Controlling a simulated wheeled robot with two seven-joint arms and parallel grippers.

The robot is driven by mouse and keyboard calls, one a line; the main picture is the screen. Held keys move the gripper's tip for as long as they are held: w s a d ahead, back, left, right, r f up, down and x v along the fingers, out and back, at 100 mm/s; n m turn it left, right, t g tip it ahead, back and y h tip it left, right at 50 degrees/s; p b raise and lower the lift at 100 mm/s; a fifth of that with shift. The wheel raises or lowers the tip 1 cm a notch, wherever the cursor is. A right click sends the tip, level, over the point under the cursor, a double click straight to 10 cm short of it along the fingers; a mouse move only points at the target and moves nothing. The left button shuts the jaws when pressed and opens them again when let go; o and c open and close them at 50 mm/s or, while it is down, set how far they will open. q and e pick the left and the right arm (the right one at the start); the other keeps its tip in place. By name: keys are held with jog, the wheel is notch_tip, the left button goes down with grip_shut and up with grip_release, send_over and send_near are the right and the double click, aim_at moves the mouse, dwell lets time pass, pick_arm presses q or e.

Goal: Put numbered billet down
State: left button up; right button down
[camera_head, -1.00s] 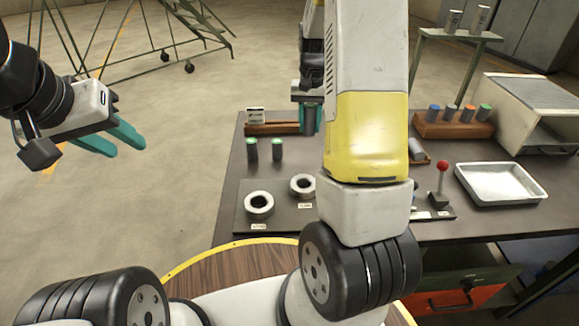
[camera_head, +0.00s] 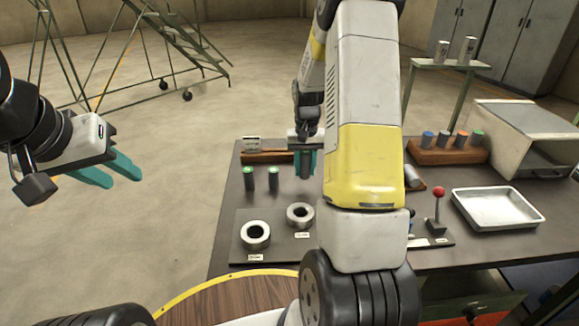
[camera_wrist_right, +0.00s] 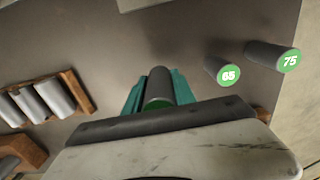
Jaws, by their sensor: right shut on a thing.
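My right gripper (camera_head: 305,165) is over the table's back part, behind my right arm. In the right wrist view it is shut on a dark grey billet (camera_wrist_right: 158,88) with a green end, held between the teal fingers; its number cannot be read. Two green-capped billets stand on the table left of it in the head view: one (camera_head: 249,178) and another (camera_head: 274,178). The right wrist view shows their numbers, 65 (camera_wrist_right: 222,70) and 75 (camera_wrist_right: 275,56). My left gripper (camera_head: 108,172) is open and empty, off the table at the left.
A wooden rack (camera_head: 268,157) with a white sign is at the table's back left. Two metal rings (camera_head: 256,235) lie on a dark plate at the front. A white tray (camera_head: 497,209), red-knobbed lever (camera_head: 438,195) and billet rack (camera_head: 447,153) are to the right.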

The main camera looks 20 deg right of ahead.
aim_at(305, 152)
jog(key=shift+f, duration=1.95)
jog(key=shift+f, duration=0.15)
jog(key=c, duration=1)
grip_release()
jog(key=shift+c, duration=0.2)
notch_tip(305, 152, up, 12)
jog(key=shift+r, duration=0.15)
jog(key=s+a+r+n+t+y, duration=0.1)
jog(key=s+a+r+t, duration=0.1)
jog(key=s+a+r, duration=0.45)
jog(key=s+a+r+n+t, duration=0.1)
jog(key=s+a+r+t, duration=0.15)
jog(key=s+r, duration=0.65)
jog(key=s+a+n+t+y, duration=0.1)
jog(key=s+a, duration=0.3)
jog(key=s, duration=0.4)
jog(key=shift+r+n+t, duration=0.3)
jog(key=shift+t, duration=0.05)
